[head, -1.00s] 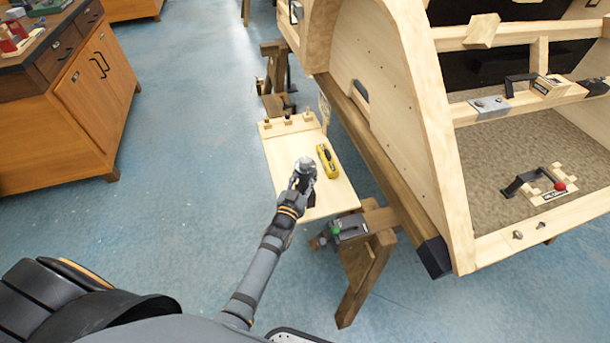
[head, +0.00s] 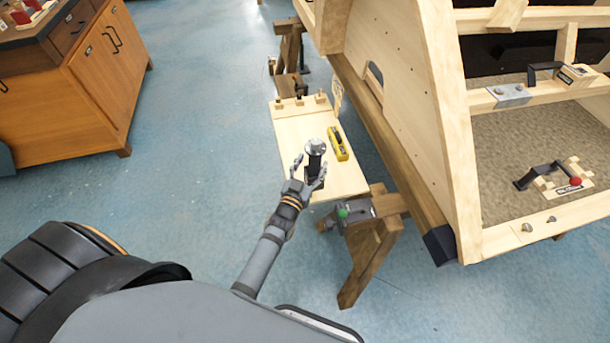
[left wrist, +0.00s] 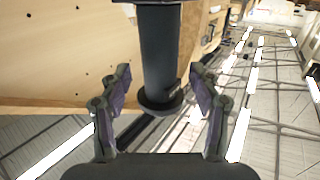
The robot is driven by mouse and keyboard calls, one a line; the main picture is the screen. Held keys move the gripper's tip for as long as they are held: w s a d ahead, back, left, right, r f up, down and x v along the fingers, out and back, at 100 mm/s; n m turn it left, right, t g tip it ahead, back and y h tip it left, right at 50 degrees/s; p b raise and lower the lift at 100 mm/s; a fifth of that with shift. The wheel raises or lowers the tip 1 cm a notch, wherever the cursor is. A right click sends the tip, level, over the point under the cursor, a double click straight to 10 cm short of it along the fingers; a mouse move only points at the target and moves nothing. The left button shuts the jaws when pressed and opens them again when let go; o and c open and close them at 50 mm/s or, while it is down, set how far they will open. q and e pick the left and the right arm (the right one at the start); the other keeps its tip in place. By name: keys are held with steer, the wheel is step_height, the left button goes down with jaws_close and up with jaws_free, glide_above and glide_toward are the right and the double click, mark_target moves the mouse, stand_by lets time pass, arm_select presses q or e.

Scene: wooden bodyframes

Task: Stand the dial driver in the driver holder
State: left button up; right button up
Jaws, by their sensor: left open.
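The dial driver (head: 316,153) has a black shaft and a round silver top, and looks upright over the near part of the pale wooden board (head: 349,181). My left gripper (head: 312,170) is open, with its fingers spread on either side of the driver. In the left wrist view the driver's black cylinder (left wrist: 160,55) stands between the open fingers (left wrist: 163,88), with gaps on both sides. The driver's foot and what supports it are hidden by the hand in the head view. I cannot clearly tell which piece is the driver holder. My right gripper is not in view.
A yellow tool (head: 338,143) lies on the board, right of the driver. A wooden strip with several small pegs (head: 300,105) lies along the board's far end. A grey clamp-like device with a green knob (head: 343,213) sits by the sawhorse. The large wooden frame (head: 392,110) rises to the right.

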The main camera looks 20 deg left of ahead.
arm_select(q)
steer(key=s, duration=2.1)
steer(key=shift+a+r, duration=0.15)
steer(key=shift+a, duration=0.2)
steer(key=s+a+f+g+p, duration=0.1)
steer(key=s+f+g+p, duration=0.2)
steer(key=f, duration=0.9)
steer(key=s+a+f+g+p, duration=0.1)
steer(key=s+f+g, duration=0.35)
steer(key=f, duration=0.75)
steer(key=s+a+f+g+p, duration=0.1)
steer(key=s+a+f+g, duration=0.3)
steer(key=s+f, duration=0.2)
steer(key=s+a+f+g+y+p, duration=0.1)
steer(key=s+a+f+g, duration=0.3)
steer(key=s, duration=0.6)
step_height(320, 180, down, 2)
steer(key=shift+a+g+p, duration=0.15)
steer(key=shift+g+p, duration=0.15)
steer(key=shift+g, duration=0.25)
steer(key=shift+s, duration=0.1)
